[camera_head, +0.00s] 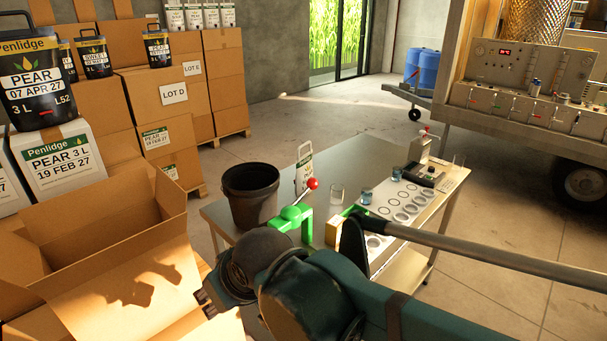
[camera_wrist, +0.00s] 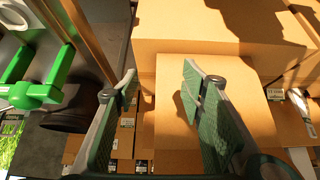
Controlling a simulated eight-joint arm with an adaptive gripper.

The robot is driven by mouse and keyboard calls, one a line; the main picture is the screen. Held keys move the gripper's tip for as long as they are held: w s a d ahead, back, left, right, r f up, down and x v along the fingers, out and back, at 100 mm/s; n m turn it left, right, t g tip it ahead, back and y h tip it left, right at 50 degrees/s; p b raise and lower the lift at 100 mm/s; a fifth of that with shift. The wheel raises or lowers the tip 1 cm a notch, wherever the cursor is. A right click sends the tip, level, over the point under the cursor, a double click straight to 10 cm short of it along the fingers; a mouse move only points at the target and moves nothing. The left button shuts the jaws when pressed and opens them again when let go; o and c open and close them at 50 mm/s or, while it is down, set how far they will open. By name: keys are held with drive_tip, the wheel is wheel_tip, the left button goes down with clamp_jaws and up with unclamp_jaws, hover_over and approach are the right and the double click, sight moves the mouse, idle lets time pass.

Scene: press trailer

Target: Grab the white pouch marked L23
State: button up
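A white pouch (camera_head: 304,168) with a green mark stands on the metal table, behind the green press. Several more white pouches (camera_head: 196,17) stand in a row on stacked cartons at the back. The marking L23 cannot be read on any of them. My gripper (camera_wrist: 160,75) is open, with nothing between its fingers; tan cardboard shows beyond them. In the head view my gripper is low, beside the open carton (camera_head: 110,235), left of the table and well apart from the white pouches. My arm hides part of the table's near side.
The metal table (camera_head: 350,160) holds a black bucket (camera_head: 251,190), a green press (camera_head: 293,215) with a red knob, glass jars and a plate with round holes. Black pouches (camera_head: 36,80) and white cartons (camera_head: 60,165) stand at left. Free floor lies beyond the table.

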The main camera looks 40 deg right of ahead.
idle(0.4)
drive_tip(key=c, duration=0.4)
drive_tip(key=shift+r, duration=0.1)
